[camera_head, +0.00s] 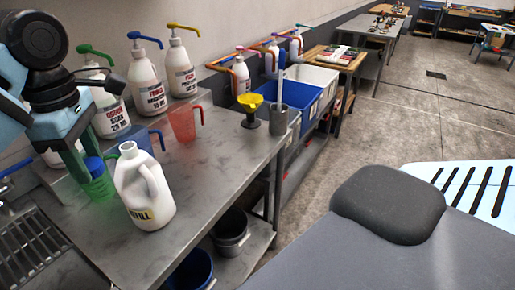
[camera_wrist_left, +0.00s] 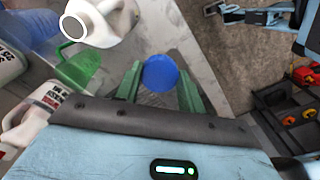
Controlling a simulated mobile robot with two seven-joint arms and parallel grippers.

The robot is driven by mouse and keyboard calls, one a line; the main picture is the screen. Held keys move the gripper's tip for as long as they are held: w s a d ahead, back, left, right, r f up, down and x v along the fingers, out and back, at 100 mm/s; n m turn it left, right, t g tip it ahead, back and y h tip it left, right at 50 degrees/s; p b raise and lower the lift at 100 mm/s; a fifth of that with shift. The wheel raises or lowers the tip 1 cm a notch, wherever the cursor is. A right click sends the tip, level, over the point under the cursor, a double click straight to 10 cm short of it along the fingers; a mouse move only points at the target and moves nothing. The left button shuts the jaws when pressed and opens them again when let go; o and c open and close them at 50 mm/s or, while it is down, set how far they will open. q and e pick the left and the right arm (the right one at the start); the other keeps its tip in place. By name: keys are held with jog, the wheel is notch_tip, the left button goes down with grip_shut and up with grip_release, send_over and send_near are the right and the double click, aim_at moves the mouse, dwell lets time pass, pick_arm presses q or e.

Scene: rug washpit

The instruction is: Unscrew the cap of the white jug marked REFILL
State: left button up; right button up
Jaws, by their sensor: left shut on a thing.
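The white jug marked REFILL (camera_head: 148,200) stands upright on the metal bench. Its neck is bare and open, with no cap on it. The jug also shows at the top of the left wrist view (camera_wrist_left: 108,22), its round mouth turned to the camera. My left gripper (camera_head: 90,162) is to the left of the jug's neck, apart from it. It is shut on a blue cap (camera_wrist_left: 161,72), which sits between the two green fingers in the left wrist view. The cap also shows in the head view (camera_head: 95,166). My right gripper is not clearly seen.
A green pitcher (camera_head: 101,190) stands just below and behind the held cap. A blue pitcher (camera_head: 138,138), a red pitcher (camera_head: 182,124) and a yellow funnel (camera_head: 250,104) stand behind. Pump bottles line the wall shelf. The bench's front right is clear.

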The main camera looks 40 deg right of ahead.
pick_arm(q)
jog(key=w+a+f+m, duration=0.1)
jog(key=a+f+m, duration=0.2)
jog(key=a+f, duration=0.4)
jog(key=s+a+f+m, duration=0.4)
jog(key=s+a+f, duration=0.1)
jog(key=a, duration=0.4)
jog(key=s+a+f+m, duration=0.4)
jog(key=s+a+f, duration=0.2)
jog(key=a+f, duration=0.2)
jog(key=shift+a+m, duration=0.4)
jog(key=shift+a, duration=0.05)
pick_arm(e)
jog(key=s+d+f+m+g+h, duration=0.1)
jog(key=s+f+m, duration=0.2)
jog(key=s+m, duration=0.1)
jog(key=shift+s+f, duration=0.4)
jog(key=shift+s, duration=0.5)
pick_arm(q)
jog(key=shift+d, duration=0.15)
pick_arm(e)
jog(key=shift+d, duration=0.2)
